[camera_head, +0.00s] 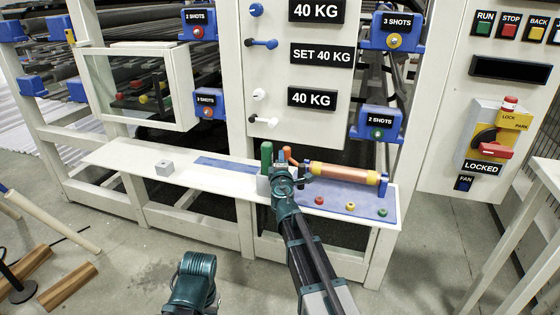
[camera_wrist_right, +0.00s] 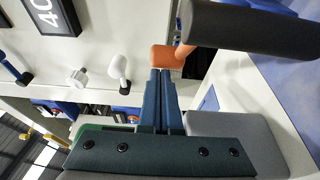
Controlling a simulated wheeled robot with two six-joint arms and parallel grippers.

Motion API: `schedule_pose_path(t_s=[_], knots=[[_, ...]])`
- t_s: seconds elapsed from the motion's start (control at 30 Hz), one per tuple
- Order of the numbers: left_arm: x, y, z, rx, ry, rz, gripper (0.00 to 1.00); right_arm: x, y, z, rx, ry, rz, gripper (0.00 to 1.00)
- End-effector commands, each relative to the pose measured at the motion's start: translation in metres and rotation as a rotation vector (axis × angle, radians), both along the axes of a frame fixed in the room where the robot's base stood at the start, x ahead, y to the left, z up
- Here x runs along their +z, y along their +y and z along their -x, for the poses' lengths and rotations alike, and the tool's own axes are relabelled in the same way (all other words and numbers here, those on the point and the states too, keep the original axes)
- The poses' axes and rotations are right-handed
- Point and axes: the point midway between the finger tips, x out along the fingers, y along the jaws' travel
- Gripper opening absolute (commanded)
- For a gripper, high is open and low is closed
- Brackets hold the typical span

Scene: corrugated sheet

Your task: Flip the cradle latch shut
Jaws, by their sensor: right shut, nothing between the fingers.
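The cradle is on the white bench at the right, holding a copper roll (camera_head: 343,173) between yellow end rings and blue supports. An orange latch handle (camera_head: 289,154) stands at the roll's left end. It also shows in the right wrist view (camera_wrist_right: 168,57), with its orange end just beyond my fingertips. My right gripper (camera_head: 282,153) is shut and empty, its blue fingers pressed together beside the orange handle. In the right wrist view the fingertips (camera_wrist_right: 161,72) seem to meet or nearly meet the orange end; contact is unclear. My left gripper is out of view.
Red, yellow and green knobs lie along the blue mat's (camera_head: 330,203) front. A small grey block (camera_head: 164,168) sits on the white bench (camera_head: 130,160). Panel levers (camera_head: 263,122) project above the bench.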

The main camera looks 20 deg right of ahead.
Motion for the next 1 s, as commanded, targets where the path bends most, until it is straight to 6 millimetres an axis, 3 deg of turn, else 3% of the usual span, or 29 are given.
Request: schedule_pose_path(t_s=[0.37,0.5,1.0], knots=[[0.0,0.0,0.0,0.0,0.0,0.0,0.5,0.0,-0.025,-0.016,0.004,0.0,0.0,0.0],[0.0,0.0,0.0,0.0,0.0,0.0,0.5,0.0,-0.031,-0.021,-0.119,0.0,0.0,0.0],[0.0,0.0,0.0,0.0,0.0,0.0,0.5,0.0,-0.055,-0.022,-0.167,0.0,0.0,0.0]])
